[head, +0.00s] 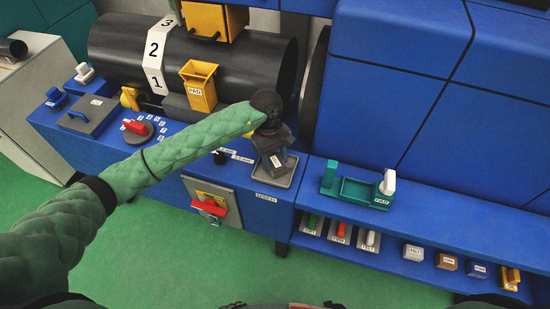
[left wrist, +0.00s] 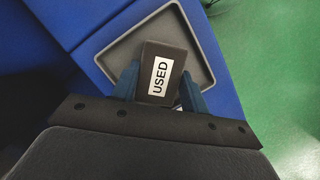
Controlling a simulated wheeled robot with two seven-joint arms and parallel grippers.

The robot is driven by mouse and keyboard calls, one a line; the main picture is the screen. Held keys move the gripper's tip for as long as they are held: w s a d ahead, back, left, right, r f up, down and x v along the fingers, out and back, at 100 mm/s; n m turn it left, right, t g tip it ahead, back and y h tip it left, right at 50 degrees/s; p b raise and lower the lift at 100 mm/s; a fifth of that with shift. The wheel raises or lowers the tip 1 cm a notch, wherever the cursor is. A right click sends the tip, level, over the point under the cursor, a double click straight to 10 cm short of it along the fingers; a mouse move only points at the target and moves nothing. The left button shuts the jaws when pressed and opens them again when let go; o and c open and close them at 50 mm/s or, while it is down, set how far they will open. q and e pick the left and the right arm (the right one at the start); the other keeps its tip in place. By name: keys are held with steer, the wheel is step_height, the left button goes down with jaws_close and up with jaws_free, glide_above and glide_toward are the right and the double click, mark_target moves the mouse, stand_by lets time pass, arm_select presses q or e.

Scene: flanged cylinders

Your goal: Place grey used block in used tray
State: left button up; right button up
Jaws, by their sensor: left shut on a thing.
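The dark grey used block (left wrist: 164,74), with a white USED label, is held between the blue fingers of my left gripper (left wrist: 158,85). In the head view the block (head: 278,162) shows just below my left gripper (head: 270,148). The used tray (head: 288,180) is a shallow grey tray on the blue bench. It also shows in the left wrist view (left wrist: 196,38), behind and around the block. The block is over the tray; I cannot tell whether it touches the tray floor. My right gripper is not in view.
A teal fixture (head: 355,190) with a white-handled part stands on the bench to the right. A black cylinder (head: 225,60) with a yellow bin (head: 199,87) is behind. A red-handled dial (head: 137,128) is at left. A lower shelf holds several small blocks.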

arm_select(q)
steer(key=shift+f, duration=0.1)
steer(key=o, duration=1)
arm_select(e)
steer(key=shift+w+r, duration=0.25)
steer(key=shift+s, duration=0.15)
